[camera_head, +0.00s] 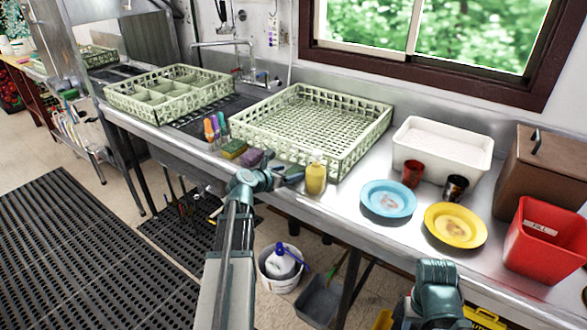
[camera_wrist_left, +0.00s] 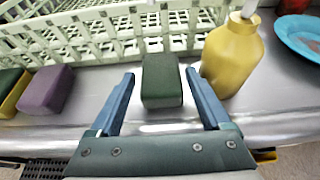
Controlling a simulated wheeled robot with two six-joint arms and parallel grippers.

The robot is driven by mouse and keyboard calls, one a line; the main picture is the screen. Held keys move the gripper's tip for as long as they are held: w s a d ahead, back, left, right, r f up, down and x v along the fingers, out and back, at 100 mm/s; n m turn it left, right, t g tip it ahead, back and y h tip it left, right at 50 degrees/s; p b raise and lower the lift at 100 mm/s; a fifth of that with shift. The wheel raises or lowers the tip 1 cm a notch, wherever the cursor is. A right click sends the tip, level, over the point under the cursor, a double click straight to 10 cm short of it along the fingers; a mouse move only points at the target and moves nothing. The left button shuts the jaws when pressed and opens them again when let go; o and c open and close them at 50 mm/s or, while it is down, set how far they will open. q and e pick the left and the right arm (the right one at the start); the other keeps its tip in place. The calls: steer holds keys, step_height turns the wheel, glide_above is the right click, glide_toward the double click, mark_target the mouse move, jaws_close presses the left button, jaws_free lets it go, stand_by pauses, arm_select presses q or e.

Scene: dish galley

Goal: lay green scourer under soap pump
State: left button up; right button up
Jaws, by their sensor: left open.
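The green scourer (camera_wrist_left: 162,85) is a dark green block on the steel counter in the left wrist view. My left gripper (camera_wrist_left: 160,74) is open, one blue finger on each side of it, with a gap showing on both sides. In the head view the left gripper (camera_head: 288,174) largely hides the scourer. The soap pump (camera_wrist_left: 231,58) is a yellow bottle standing upright just right of the right finger; it also shows in the head view (camera_head: 316,178). The right arm shows at the bottom right of the head view, but its fingers do not.
A pale green dish rack (camera_head: 345,150) stands right behind the scourer and pump. A purple sponge (camera_head: 252,157) and a green-and-yellow sponge (camera_head: 234,148) lie to the left. A blue plate (camera_head: 388,198) and yellow plate (camera_head: 455,225) lie to the right. The counter's front edge is close.

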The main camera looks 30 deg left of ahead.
arm_select(q)
steer(key=p+v, duration=0.2)
steer(key=v, duration=0.6)
arm_select(e)
step_height(320, 180, up, 3)
steer(key=shift+r, duration=0.1)
arm_select(q)
steer(key=shift+s, duration=0.15)
arm_select(e)
steer(key=shift+s, duration=0.1)
